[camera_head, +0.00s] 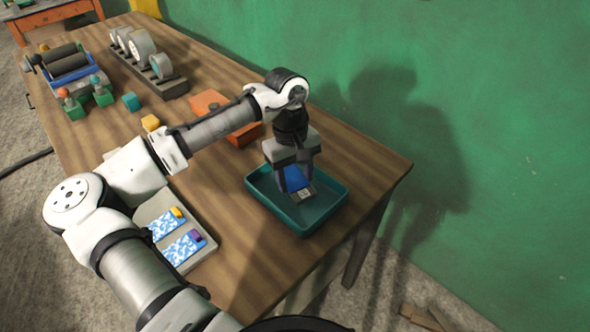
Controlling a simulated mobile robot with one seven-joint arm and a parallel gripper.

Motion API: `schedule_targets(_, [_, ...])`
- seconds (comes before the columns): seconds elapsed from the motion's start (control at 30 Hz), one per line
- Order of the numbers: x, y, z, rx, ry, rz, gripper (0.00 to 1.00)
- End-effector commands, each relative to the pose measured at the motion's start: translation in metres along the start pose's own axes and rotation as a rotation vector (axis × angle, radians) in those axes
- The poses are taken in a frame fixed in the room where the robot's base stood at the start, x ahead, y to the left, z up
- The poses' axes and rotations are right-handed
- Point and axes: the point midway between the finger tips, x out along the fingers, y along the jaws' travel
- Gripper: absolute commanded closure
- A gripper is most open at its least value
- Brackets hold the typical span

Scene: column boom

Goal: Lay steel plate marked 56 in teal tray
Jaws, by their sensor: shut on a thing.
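The teal tray (322,221) sits near the right end of the wooden table. My gripper (295,186) points down inside the tray's outline, its fingers shut on a small plate (303,195). The plate looks grey with a pale marked patch at its lower end, and blue shows between the fingers. The number on it is too small to read. The fingers hide much of it. I cannot tell whether the plate touches the tray floor. The rest of the tray's visible floor is bare.
A pale holder (195,256) with two blue-and-white patterned pieces stands left of the tray. An orange-red block (246,134) lies behind the tray.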

Motion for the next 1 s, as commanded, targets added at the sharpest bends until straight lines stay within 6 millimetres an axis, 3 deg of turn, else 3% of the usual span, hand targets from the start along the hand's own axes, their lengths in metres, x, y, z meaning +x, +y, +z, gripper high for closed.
schedule_targets(0.17, [0.0127, 0.0003, -0.0019, 0.001, 0.001, 0.001, 0.94])
schedule_targets(0.47, [0.0144, 0.0003, -0.0023, 0.000, 0.001, 0.001, 0.94])
schedule_targets(0.5, [0.0144, 0.0003, -0.0023, 0.000, 0.001, 0.001, 0.48])
schedule_targets(0.6, [0.0144, 0.0003, -0.0023, 0.000, 0.001, 0.001, 0.35])
schedule_targets(0.7, [0.0146, 0.0003, -0.0023, 0.000, 0.001, 0.001, 0.24])
schedule_targets(1.0, [0.0138, 0.0003, -0.0025, 0.000, 0.000, 0.000, 0.24])
